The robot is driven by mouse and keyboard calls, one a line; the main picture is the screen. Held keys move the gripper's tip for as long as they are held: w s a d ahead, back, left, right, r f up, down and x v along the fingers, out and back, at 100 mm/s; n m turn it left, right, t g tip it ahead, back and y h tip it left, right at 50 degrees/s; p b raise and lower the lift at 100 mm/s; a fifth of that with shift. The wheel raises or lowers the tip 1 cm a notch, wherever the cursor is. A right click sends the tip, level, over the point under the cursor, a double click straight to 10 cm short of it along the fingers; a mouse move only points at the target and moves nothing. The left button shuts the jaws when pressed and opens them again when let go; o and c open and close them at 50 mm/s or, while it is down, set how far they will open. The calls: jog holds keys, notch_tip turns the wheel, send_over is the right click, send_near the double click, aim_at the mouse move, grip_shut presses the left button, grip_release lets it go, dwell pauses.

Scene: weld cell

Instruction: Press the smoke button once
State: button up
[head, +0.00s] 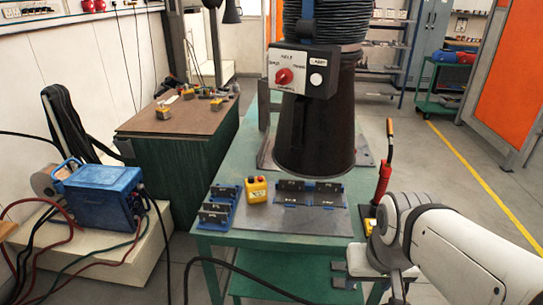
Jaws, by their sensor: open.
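A grey control box (301,72) sits on the front of a dark extraction hood (325,125) above the green table. It carries a red rotary knob (284,76) and a round white button (316,79) under a small label that seems to read "LAMP". A yellow box (257,189) with small red buttons stands on the table below the hood. I cannot read which button is marked smoke. My gripper (352,275) is open and empty at the table's front right edge, lower than the control box and apart from both boxes.
Dark fixture blocks (309,192) stand on the green table (270,240), with more (217,208) on its left. A blue welding machine (102,197) and cables lie left. Floor is open beyond the yellow line (480,180).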

grip_shut()
dwell(0.3)
dwell(1.1)
